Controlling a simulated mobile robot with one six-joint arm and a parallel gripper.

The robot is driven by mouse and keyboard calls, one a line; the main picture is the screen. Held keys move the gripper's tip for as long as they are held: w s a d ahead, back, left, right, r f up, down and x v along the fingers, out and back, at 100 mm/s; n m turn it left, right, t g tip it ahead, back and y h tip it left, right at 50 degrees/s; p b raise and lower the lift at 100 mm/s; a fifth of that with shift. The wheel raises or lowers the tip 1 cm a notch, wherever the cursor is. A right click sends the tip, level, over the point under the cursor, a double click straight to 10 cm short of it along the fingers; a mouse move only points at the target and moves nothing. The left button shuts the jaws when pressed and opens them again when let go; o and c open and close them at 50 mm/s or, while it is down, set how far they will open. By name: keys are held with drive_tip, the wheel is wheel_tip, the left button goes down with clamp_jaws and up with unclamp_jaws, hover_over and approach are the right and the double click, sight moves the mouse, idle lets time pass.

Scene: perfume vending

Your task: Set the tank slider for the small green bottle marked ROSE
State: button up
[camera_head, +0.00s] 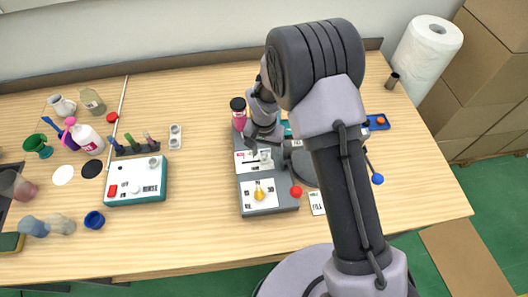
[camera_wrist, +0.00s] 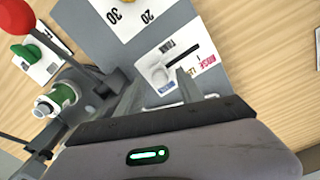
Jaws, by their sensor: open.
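The grey machine (camera_head: 268,208) stands on the table below my arm. Its white tank slider panel (camera_wrist: 152,70) has a black slot, the word TANK and coloured labels; the red one reads ROSE. My gripper (camera_wrist: 160,80) is open, its fingers reaching over this panel. I cannot clearly make out the slider knob between the fingers in the wrist view. In the head view, a pale knob (camera_head: 265,155) shows on the panel beside my gripper. A small green cylinder with a pale end (camera_wrist: 62,97) is at the wrist view's left; I cannot read any mark on it.
A dial panel (camera_head: 259,195) with a yellow knob sits in front of the slider panel. A red ball (camera_head: 296,191) is at the machine's right edge. A pink bottle with a dark cap (camera_head: 238,117) stands behind.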

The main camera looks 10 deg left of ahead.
drive_tip(key=shift+f, duration=0.25)
clamp_jaws()
idle(1.4)
